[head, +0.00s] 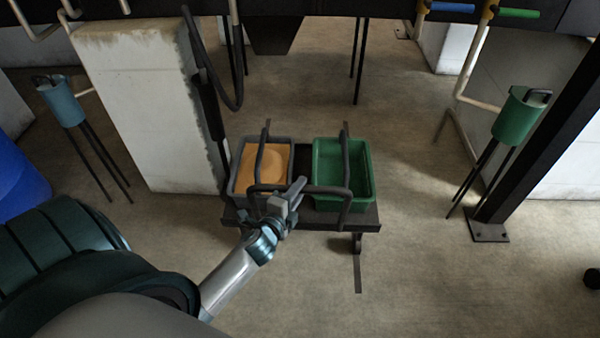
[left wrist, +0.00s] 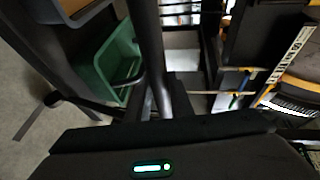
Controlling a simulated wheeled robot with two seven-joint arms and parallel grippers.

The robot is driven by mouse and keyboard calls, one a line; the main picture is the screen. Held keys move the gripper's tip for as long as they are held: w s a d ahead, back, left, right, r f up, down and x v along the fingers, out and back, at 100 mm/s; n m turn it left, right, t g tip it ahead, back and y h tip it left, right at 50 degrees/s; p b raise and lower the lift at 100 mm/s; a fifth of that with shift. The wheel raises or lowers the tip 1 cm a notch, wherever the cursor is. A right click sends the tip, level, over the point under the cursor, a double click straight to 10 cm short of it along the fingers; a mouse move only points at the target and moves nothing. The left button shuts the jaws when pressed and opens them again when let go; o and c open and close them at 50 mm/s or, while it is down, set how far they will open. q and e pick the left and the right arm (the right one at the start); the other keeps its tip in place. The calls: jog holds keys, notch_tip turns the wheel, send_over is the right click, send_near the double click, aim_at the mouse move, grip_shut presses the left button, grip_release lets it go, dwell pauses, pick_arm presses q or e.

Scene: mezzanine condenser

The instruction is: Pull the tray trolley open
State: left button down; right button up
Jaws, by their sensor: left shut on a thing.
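The tray trolley (head: 350,219) is a low dark frame on the floor in the middle of the head view. It carries a grey tray (head: 236,181) with orange contents on the left and a green tray (head: 365,180) on the right. Dark tubular handle bars rise in front of the trays. My left gripper (head: 292,200) is shut on the trolley's handle (head: 320,189), at its crossbar between the trays. In the left wrist view a dark bar (left wrist: 150,50) runs up from the gripper body, with the green tray (left wrist: 108,62) beside it. My right gripper is not in view.
A pale block pillar (head: 145,110) stands close to the trolley's left side. A blue canister on legs (head: 62,101) stands at far left, a green one (head: 520,114) at right by a dark slanted post (head: 540,130).

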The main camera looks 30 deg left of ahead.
pick_arm(q)
jog(key=s+d, duration=0.4)
jog(key=s, duration=0.3)
jog(key=shift+d+p, duration=0.15)
jog(key=shift+p, duration=0.2)
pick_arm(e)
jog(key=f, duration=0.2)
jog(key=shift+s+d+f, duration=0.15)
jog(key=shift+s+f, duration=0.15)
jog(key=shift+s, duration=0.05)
pick_arm(q)
jog(key=c, duration=1.6)
grip_release()
jog(key=shift+o, duration=0.2)
jog(key=shift+s, duration=0.15)
jog(key=b+v, duration=0.1)
jog(key=v, duration=1.6)
jog(key=shift+b, duration=0.3)
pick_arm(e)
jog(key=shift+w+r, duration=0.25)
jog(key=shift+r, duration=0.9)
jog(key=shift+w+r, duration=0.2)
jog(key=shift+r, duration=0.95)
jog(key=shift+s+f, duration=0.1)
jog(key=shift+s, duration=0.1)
